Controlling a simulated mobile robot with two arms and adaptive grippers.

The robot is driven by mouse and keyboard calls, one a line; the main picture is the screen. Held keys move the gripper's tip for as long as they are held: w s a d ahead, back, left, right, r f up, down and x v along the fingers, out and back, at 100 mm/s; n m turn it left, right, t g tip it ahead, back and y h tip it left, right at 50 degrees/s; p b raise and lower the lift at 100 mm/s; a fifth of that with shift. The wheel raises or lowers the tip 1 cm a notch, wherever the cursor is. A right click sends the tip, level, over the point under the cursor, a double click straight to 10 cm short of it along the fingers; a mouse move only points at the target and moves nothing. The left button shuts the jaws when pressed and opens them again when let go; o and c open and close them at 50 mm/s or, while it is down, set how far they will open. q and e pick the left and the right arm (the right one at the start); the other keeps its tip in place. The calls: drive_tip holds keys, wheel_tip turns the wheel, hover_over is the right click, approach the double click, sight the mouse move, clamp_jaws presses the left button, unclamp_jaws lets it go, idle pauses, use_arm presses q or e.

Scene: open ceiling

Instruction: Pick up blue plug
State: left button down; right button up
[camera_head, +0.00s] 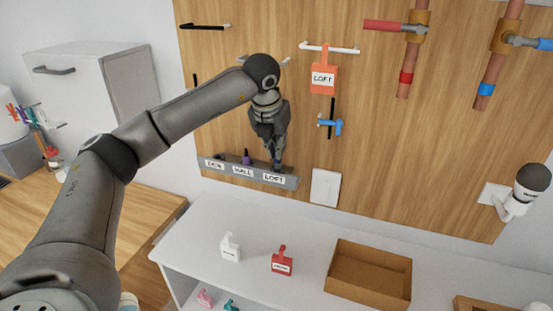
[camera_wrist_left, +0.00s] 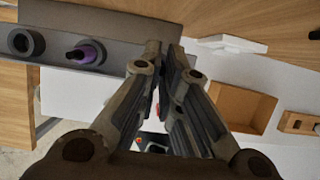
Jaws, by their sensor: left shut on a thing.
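My left gripper (camera_head: 276,156) reaches down to the grey socket strip (camera_head: 290,182) on the wooden wall panel, at the position above the LOFT label. Its fingers are nearly together, shut on the blue plug, which is mostly hidden between the fingertips. In the left wrist view the fingertips (camera_wrist_left: 168,48) point at the strip, and the plug itself cannot be made out. A purple plug (camera_head: 246,158) sits in the middle position, labelled HALL, left of the gripper. The left position looks like an empty dark socket (camera_wrist_left: 26,41) in the left wrist view. My right gripper is not in view.
A white switch plate (camera_head: 325,188) is just right of the strip. An orange LOFT tag (camera_head: 323,79) and a blue-handled valve (camera_head: 331,124) are above right. Below, a white shelf holds a white tag (camera_head: 230,247), a red tag (camera_head: 282,262) and an open brown box (camera_head: 368,274).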

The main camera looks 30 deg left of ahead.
use_arm(q)
drive_tip(key=s+d+r+b, duration=0.4)
drive_tip(key=s+d+r, duration=0.2)
drive_tip(key=s+r, duration=0.4)
drive_tip(key=shift+s+d+r, duration=0.15)
drive_tip(key=shift+s+d, duration=0.25)
drive_tip(key=shift+s, duration=0.8)
